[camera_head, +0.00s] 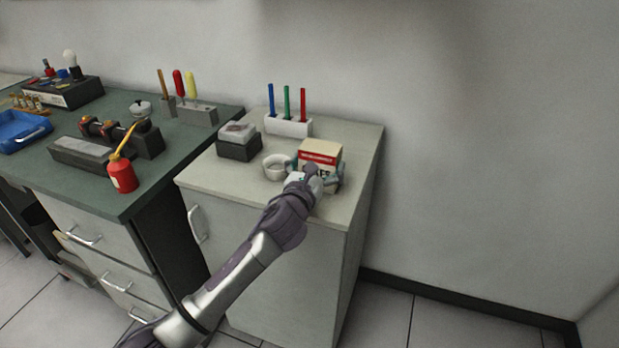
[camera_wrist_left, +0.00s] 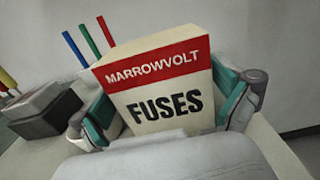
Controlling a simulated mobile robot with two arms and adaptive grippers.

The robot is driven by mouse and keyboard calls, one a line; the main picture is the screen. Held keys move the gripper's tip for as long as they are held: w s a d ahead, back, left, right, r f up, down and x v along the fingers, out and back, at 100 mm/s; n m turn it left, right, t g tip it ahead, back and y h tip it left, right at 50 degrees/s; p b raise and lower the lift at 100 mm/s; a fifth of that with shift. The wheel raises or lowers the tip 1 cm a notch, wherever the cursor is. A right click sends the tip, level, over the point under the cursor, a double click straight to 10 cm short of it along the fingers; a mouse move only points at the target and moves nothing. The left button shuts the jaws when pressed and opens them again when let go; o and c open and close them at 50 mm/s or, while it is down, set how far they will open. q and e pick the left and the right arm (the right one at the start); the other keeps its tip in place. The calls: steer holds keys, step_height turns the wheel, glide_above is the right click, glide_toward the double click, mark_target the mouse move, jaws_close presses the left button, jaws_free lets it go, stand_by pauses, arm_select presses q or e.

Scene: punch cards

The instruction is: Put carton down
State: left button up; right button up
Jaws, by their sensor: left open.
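The carton (camera_head: 321,152) is a cream box with a red band, on the pale cabinet top near its right side. In the left wrist view the carton (camera_wrist_left: 165,82) reads "MARROWVOLT FUSES" and looks tilted in the picture. My left gripper (camera_head: 318,177) is at the carton's near side, its fingers on either side of it. In the left wrist view the teal-padded fingers of this gripper (camera_wrist_left: 170,112) are open around the carton. Whether the pads touch it is hard to tell. The carton's lower part is hidden by the gripper. My right gripper is not in view.
A white cup (camera_head: 275,166) stands just left of the carton. Behind are a pen holder (camera_head: 288,126) with blue, green and red pens and a dark box (camera_head: 239,150). A green bench (camera_head: 196,142) with a red oil can (camera_head: 122,175) is left. The cabinet's front right top is clear.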

arm_select(q)
steer(key=v, duration=1.1)
steer(key=s+a+f+n+g+y, duration=0.1)
steer(key=s+a+f+n+g, duration=0.25)
steer(key=f+n, duration=0.8)
steer(key=s+a+f+n+g+y, duration=0.15)
steer(key=s+a+f+n, duration=0.35)
steer(key=f, duration=1.1)
steer(key=s+a+f+n+g+y, duration=0.1)
steer(key=s+a+f+n+g, duration=0.3)
steer(key=f+n, duration=0.75)
steer(key=s+a+f+n+g+y, duration=0.2)
steer(key=s+a+f+n+g, duration=0.15)
steer(key=s+f, duration=1.5)
steer(key=s+a+f+n+g, duration=0.1)
steer(key=s+f+n+g, duration=0.1)
steer(key=s, duration=0.8)
steer(key=s+a+f+n+g, duration=0.1)
steer(key=s+a+f+n, duration=0.1)
steer(key=s, duration=0.9)
step_height(320, 180, down, 2)
steer(key=shift+a+n+g, duration=0.35)
steer(key=shift+n, duration=0.5)
